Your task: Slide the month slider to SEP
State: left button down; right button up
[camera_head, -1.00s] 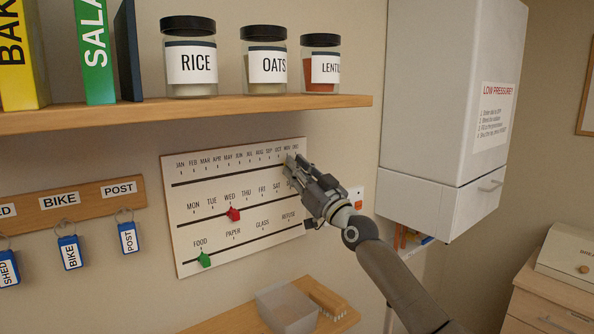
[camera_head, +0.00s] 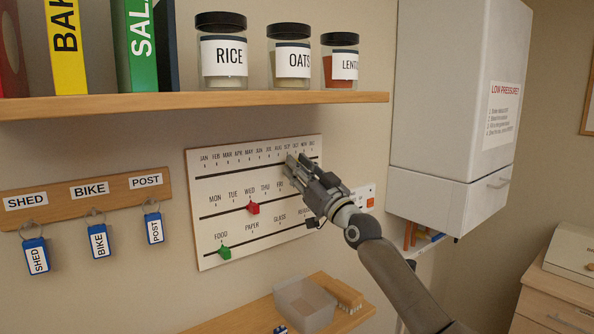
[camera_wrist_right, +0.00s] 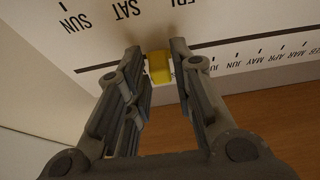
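The white slider board (camera_head: 215,180) hangs on the wall, with months along its top track. My right gripper (camera_head: 297,162) is at that track, its fingertips around the SEP and OCT marks. My left gripper is not in view.
The red slider (camera_head: 253,208) is near WED and the green slider (camera_head: 225,252) is at FOOD. A shelf (camera_head: 200,106) with jars and books runs above the board.

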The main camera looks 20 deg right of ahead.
jog(key=shift+o, duration=0.9)
jog(key=shift+a, duration=0.15)
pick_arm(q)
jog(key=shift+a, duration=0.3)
pick_arm(e)
jog(key=v, duration=1.2)
jog(key=shift+s+a, duration=0.15)
jog(key=shift+r, duration=0.15)
